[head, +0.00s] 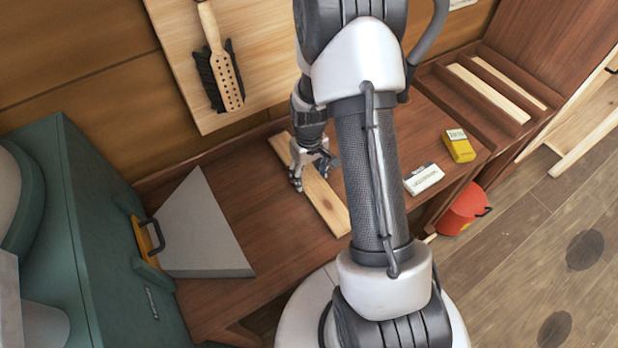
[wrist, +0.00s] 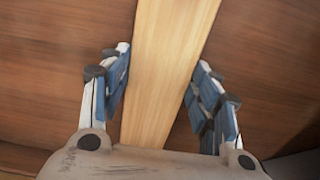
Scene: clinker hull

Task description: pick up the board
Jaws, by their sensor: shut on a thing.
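The board (head: 323,203) is a long, pale wooden plank on the brown bench top. It runs from near the back wall toward the bench's front edge. My gripper (head: 312,181) is over its middle in the head view, fingers pointing down. In the wrist view the board (wrist: 168,70) runs up between the two fingers of my gripper (wrist: 160,75). My arm hides part of the bench to the right of the board in the head view. Whether the board is clear of the bench cannot be told.
A grey wedge-shaped panel (head: 205,228) and a green cabinet (head: 90,240) stand at the left. A white box (head: 423,179) and a yellow box (head: 459,146) lie at the right. A brush (head: 219,70) hangs on the back panel. A red bucket (head: 462,212) is on the floor.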

